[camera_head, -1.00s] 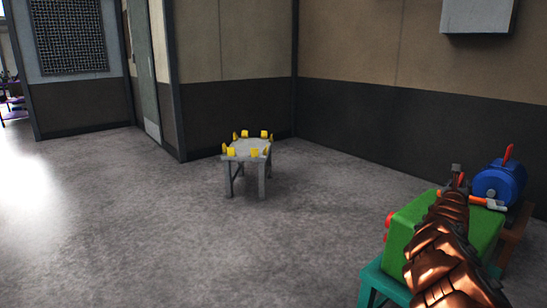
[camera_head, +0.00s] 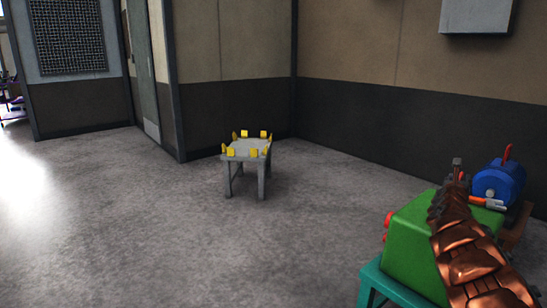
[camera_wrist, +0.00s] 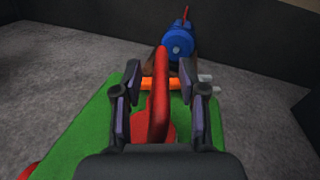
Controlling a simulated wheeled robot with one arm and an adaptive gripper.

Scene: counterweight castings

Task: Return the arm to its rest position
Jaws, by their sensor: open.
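My copper-coloured arm (camera_head: 465,245) reaches over the green casting (camera_head: 408,235) at the lower right of the head view. In the wrist view my gripper (camera_wrist: 166,72) is open, with one dark finger on each side of a red upright handle (camera_wrist: 158,95). The handle stands over the green casting (camera_wrist: 90,130). I cannot tell whether the fingers touch it. In the head view my gripper is mostly hidden behind the arm and small.
The green casting sits on a teal stand (camera_head: 372,283). A blue casting (camera_head: 498,181) with a red handle is just behind it, near an orange bar (camera_head: 485,201). A grey table (camera_head: 247,153) with yellow posts stands mid-floor. Open floor lies to the left.

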